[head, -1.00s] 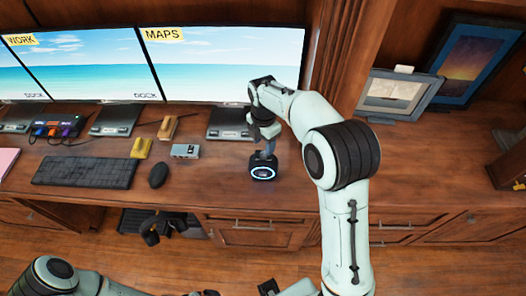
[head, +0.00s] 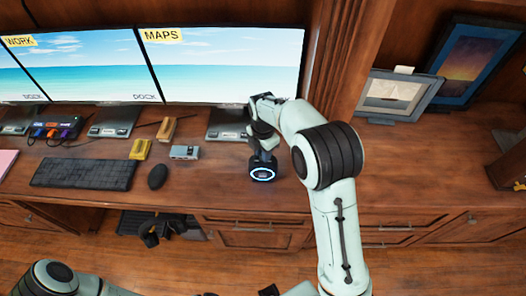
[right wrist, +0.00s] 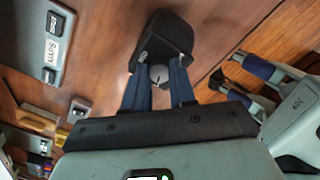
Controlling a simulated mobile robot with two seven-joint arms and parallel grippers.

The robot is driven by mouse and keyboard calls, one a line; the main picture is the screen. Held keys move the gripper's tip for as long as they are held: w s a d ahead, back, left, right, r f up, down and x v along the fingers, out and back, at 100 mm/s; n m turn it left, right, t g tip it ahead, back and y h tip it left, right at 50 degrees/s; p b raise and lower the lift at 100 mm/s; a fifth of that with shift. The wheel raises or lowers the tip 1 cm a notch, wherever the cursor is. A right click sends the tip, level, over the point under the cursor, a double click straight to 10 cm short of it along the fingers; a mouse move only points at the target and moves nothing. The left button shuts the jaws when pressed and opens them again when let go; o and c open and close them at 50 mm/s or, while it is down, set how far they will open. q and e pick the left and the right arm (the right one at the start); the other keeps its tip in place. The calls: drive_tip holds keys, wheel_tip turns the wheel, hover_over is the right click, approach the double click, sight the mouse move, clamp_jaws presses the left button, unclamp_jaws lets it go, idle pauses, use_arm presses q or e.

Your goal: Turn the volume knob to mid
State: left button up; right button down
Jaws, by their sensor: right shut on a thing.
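The volume knob is part of a small black device (head: 263,173) with a glowing blue ring on its front, standing on the desk. My right gripper (head: 264,155) comes down over it from above. In the right wrist view the two blue fingers of the right gripper (right wrist: 158,92) are closed on the round grey knob (right wrist: 158,74) with a dark pointer line. The knob is mostly hidden by the fingers in the head view. My left gripper shows only at the right of the right wrist view (right wrist: 238,80), with its blue fingers apart and empty, away from the device.
A grey box (head: 184,152), a mouse (head: 158,176) and a keyboard (head: 84,174) lie left of the device. Monitors (head: 222,60) stand behind it. Picture frames (head: 402,95) lean at the right. The desk between device and frames is clear, apart from my right arm.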

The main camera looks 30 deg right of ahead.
use_arm(q)
drive_tip(key=shift+r, duration=0.1)
use_arm(e)
drive_tip(key=shift+m, duration=0.3)
drive_tip(key=m, duration=0.4)
drive_tip(key=shift+m+p, duration=0.3)
drive_tip(key=shift+p, duration=0.05)
drive_tip(key=m, duration=1)
drive_tip(key=shift+m+p, duration=0.35)
drive_tip(key=shift+m, duration=0.05)
use_arm(q)
drive_tip(key=shift+w+r, duration=0.85)
drive_tip(key=shift+r, duration=0.1)
use_arm(e)
drive_tip(key=m, duration=0.5)
drive_tip(key=shift+m, duration=0.3)
drive_tip(key=c, duration=0.9)
unclamp_jaws()
